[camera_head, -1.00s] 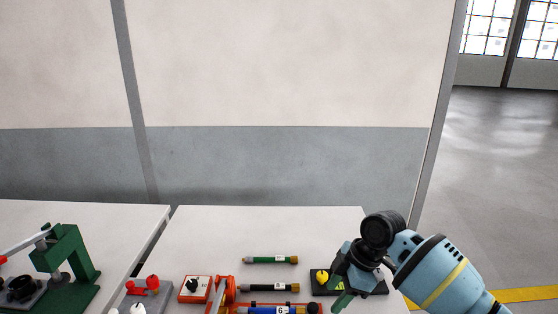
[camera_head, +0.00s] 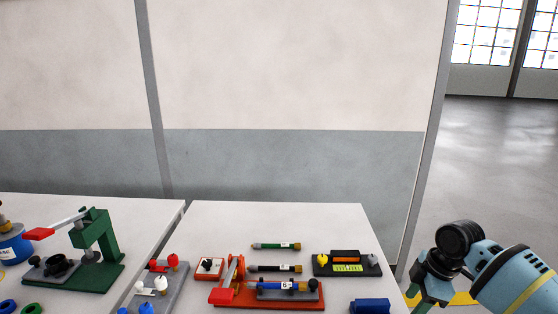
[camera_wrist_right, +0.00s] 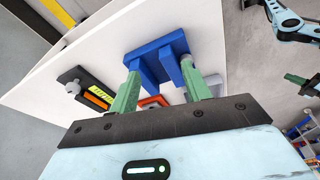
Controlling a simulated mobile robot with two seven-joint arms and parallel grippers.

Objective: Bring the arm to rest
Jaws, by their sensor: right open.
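My right gripper (camera_head: 428,300) is beyond the right edge of the right table (camera_head: 330,220) in the head view. In the right wrist view, its two green fingers (camera_wrist_right: 160,68) are apart. A blue block (camera_wrist_right: 155,48) with two prongs shows past the fingertips there; it seems to lie on the table, apart from them. The same block (camera_head: 371,306) sits near the table's right edge in the head view. My left gripper is outside the head view. A light blue arm and a green finger-like part (camera_wrist_right: 300,81) show at the right of the wrist view, only partly.
The right table holds a red fixture (camera_head: 238,297), a black box with a yellow-green label (camera_head: 347,267), and green and black rods (camera_head: 276,246). A green press (camera_head: 99,240) stands on the left table. The right table's back is clear. Open floor lies to the right.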

